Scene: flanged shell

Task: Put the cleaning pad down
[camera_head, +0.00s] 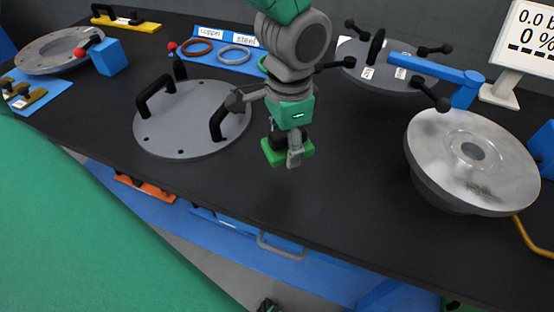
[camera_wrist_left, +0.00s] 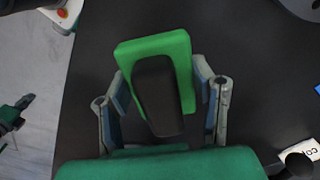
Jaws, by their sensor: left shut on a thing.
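The cleaning pad is a green block (camera_wrist_left: 150,45) with a black grip (camera_wrist_left: 157,95) on top. My left gripper (camera_wrist_left: 163,105) has a finger on each side of the black grip and is shut on it. In the head view, my left gripper (camera_head: 287,140) points down over the black table (camera_head: 345,185), right of a grey round plate, with the green pad (camera_head: 271,155) under it. The pad is at or just above the tabletop; I cannot tell whether it touches. My right gripper is not in view.
Right of the pad, the black tabletop is clear up to a shiny flanged shell (camera_head: 468,155). A grey plate with black handles (camera_head: 193,130) lies close on the left. Behind are a blue tray of rings (camera_head: 238,53) and a grey handled disc (camera_head: 385,72).

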